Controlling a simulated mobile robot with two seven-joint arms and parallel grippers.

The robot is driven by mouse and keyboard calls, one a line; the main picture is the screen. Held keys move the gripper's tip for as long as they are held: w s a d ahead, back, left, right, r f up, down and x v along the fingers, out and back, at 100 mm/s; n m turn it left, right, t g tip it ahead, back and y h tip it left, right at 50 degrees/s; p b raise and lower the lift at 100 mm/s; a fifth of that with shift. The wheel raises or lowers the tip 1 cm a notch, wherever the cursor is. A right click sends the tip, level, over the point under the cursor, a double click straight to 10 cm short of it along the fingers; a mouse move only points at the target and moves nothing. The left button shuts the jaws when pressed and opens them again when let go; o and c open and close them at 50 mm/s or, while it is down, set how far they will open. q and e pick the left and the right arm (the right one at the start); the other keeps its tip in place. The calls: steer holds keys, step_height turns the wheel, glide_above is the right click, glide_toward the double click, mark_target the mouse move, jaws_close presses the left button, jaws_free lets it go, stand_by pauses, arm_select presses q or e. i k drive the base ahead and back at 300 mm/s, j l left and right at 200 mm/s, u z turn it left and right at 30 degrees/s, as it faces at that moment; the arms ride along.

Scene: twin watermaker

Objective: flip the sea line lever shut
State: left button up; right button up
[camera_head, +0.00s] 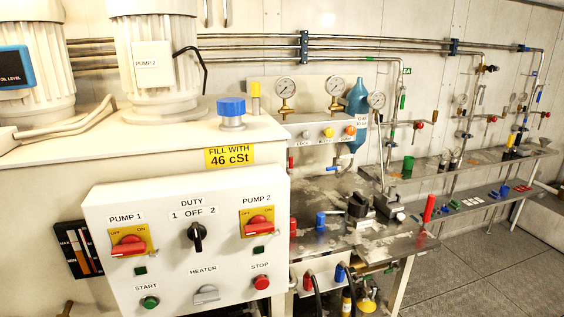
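Neither of my grippers is in view. I cannot tell which fitting is the sea line lever, as no readable label names it. A small blue handle (334,168) shows on piping below the gauge panel. Small red valve handles (419,125) sit on the wall pipes further right. These fittings are too small to tell open from shut.
A white control box (188,250) with red rotary switches fills the front left, before a tank with two pump motors (157,65). A steel bench (330,240) with loose parts stands centre. The grey floor (480,270) at lower right is clear.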

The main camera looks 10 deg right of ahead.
mark_target(403, 97)
steer(key=i+l+z, duration=0.2)
steer(key=l+z, duration=0.3)
steer(key=i+l+z, duration=0.25)
steer(key=z, duration=0.2)
steer(key=i+l+z, duration=0.3)
steer(key=z, duration=0.2)
steer(key=i+l+z, duration=0.1)
steer(key=i+z, duration=0.35)
steer(key=i+l+z, duration=0.15)
steer(key=i+z, duration=0.15)
steer(key=i, duration=0.25)
steer(key=i+z, duration=0.3)
steer(key=i, duration=0.3)
steer(key=i+u, duration=0.3)
steer(key=i, duration=0.3)
steer(key=i+l+u, duration=0.3)
steer(key=i, duration=0.3)
steer(key=i+j+u, duration=0.15)
steer(key=u, duration=0.25)
steer(key=i+u, duration=0.65)
steer(key=u, duration=0.2)
